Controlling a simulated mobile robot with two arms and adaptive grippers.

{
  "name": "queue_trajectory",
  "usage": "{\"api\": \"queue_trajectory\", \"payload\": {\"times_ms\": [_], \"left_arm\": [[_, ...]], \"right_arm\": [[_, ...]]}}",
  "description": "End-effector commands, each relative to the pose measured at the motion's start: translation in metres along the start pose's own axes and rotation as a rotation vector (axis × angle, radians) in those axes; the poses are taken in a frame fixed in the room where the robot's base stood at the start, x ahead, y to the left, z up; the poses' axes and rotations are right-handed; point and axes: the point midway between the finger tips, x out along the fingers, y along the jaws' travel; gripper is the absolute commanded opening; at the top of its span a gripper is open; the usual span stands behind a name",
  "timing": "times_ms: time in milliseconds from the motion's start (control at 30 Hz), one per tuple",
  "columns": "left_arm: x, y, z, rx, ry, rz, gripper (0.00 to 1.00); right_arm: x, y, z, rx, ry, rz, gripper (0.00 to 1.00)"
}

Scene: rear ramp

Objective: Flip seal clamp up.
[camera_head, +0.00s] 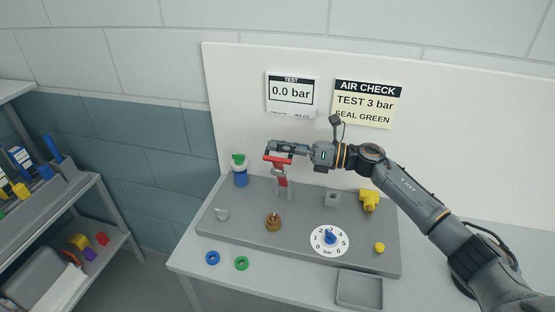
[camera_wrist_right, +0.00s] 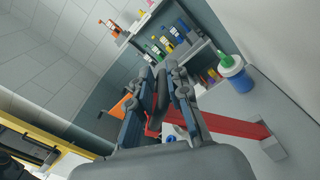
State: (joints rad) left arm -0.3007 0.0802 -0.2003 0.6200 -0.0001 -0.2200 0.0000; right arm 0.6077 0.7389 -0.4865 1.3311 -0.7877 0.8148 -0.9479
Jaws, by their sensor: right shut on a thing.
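The seal clamp is red, with a crossbar handle (camera_head: 277,160) on top of an upright red lever (camera_head: 282,180) held by a grey bracket on the grey panel. My right gripper (camera_head: 268,149) reaches in from the right and is shut on the red clamp handle. In the right wrist view the gripper fingers (camera_wrist_right: 160,92) close around part of it, and the red lever (camera_wrist_right: 235,127) runs right to a grey block. The fingers hide part of the grip. My left gripper is not in view.
The grey panel (camera_head: 222,232) holds a green-topped blue fitting (camera_head: 240,172), a brown fitting (camera_head: 273,222), a dial (camera_head: 330,240) and a yellow valve (camera_head: 369,201). Blue and green rings and a tray (camera_head: 359,303) are in front. A sign shows 0.0 bar (camera_head: 291,92). A shelf stands left.

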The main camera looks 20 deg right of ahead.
Motion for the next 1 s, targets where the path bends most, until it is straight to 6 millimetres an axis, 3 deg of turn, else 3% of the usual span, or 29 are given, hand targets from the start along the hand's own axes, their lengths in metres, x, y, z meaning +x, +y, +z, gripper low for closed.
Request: {"api": "queue_trajectory", "payload": {"times_ms": [633,667,700,1000], "left_arm": [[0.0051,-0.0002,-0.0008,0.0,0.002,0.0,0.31],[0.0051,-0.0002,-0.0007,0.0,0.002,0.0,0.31],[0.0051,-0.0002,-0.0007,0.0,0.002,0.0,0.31],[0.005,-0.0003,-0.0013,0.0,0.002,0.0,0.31]], "right_arm": [[-0.0014,-0.0108,0.0062,0.06,-0.001,-0.008,0.0],[-0.0015,-0.0108,0.0063,0.059,-0.001,-0.008,0.23],[-0.0014,-0.0106,0.0062,0.059,-0.001,-0.007,0.31],[-0.0005,-0.009,0.0058,0.061,0.0,-0.002,0.34]]}}
